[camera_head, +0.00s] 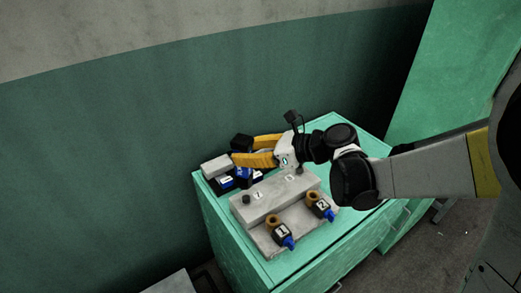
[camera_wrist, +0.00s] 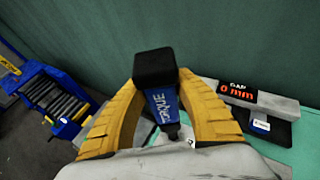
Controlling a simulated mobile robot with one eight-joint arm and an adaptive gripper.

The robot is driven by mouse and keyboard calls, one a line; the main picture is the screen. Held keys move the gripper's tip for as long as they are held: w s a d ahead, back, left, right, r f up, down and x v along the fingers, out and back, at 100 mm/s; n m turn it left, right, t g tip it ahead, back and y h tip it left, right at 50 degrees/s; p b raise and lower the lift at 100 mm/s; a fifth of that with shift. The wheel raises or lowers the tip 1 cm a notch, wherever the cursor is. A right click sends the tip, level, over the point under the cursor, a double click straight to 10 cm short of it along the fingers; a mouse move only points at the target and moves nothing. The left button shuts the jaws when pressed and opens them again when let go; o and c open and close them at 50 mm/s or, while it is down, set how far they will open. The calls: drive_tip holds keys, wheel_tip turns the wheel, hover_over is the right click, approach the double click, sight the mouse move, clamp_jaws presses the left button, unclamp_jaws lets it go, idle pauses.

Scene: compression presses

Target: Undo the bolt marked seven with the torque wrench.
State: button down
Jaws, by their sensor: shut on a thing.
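My gripper (camera_head: 252,149) has yellow fingers and is over the back part of the green cabinet top. In the wrist view its fingers (camera_wrist: 158,100) are shut on the torque wrench (camera_wrist: 160,102), which has a black top and a blue body with white lettering.
A blue rack (camera_wrist: 52,100) stands on the floor. The wall is close behind.

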sight(250, 170)
idle(0.5)
drive_tip(key=shift+f+b, duration=2.55)
drive_tip(key=shift+f, duration=0.2)
drive_tip(key=shift+f+b, duration=0.8)
drive_tip(key=shift+f, duration=0.15)
drive_tip(key=shift+s+r, duration=0.1)
drive_tip(key=shift+r, duration=0.3)
idle(1.8)
wheel_tip(250, 170, up, 6)
drive_tip(key=p, duration=0.4)
drive_tip(key=shift+p, duration=0.4)
idle(0.5)
